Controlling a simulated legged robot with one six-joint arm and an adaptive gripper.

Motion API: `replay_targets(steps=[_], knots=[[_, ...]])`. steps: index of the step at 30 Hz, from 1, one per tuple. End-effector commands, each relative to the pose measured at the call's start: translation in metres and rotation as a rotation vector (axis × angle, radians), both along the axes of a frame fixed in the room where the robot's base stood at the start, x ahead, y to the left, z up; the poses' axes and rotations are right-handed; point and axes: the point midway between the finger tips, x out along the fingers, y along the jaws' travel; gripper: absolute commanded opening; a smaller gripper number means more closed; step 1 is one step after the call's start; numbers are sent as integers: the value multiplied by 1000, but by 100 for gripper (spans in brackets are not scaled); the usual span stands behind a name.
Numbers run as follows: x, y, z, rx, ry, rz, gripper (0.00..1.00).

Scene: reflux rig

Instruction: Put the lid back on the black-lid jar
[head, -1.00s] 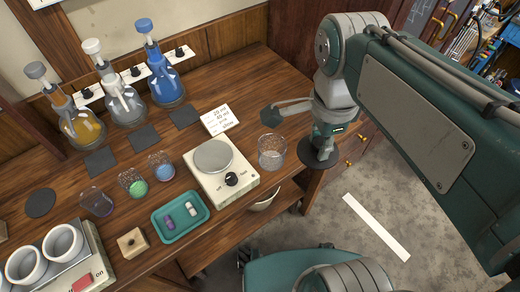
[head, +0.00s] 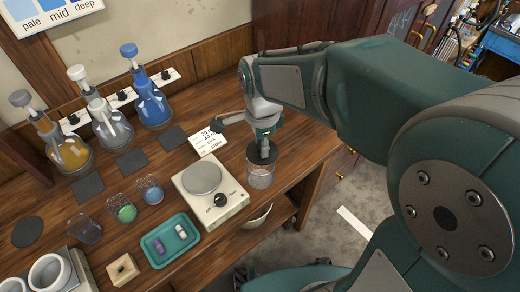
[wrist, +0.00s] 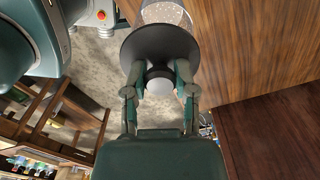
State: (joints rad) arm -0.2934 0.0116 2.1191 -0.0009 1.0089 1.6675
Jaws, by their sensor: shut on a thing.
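The clear glass jar (head: 261,178) stands near the right front edge of the wooden bench. The black lid (head: 262,153) is a flat dark disc over the jar's top and hides its rim. My gripper (head: 264,146) is above the lid. In the wrist view, the fingers of my gripper (wrist: 159,80) are shut on the lid's pale-ended knob (wrist: 159,84). The dark lid (wrist: 160,48) shows in front of the glass jar (wrist: 166,12) there. I cannot tell whether the lid touches the rim.
A hotplate stirrer (head: 210,192) stands left of the jar, with a label card (head: 208,141) behind it. A teal tray (head: 170,240) and small beakers (head: 127,212) lie further left. Several flasks with stoppers (head: 152,105) line the back. Right of the bench is open floor.

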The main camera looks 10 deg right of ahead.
Motion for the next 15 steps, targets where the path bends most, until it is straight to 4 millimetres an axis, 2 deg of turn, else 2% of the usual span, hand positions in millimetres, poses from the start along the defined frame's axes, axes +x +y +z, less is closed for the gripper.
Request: replay_targets(steps=[2,7,15], knots=[[6,4,-9,-2,3,1,0],[4,3,-33,-2,3,1,0],[4,3,-36,-1,-1,1,0]])
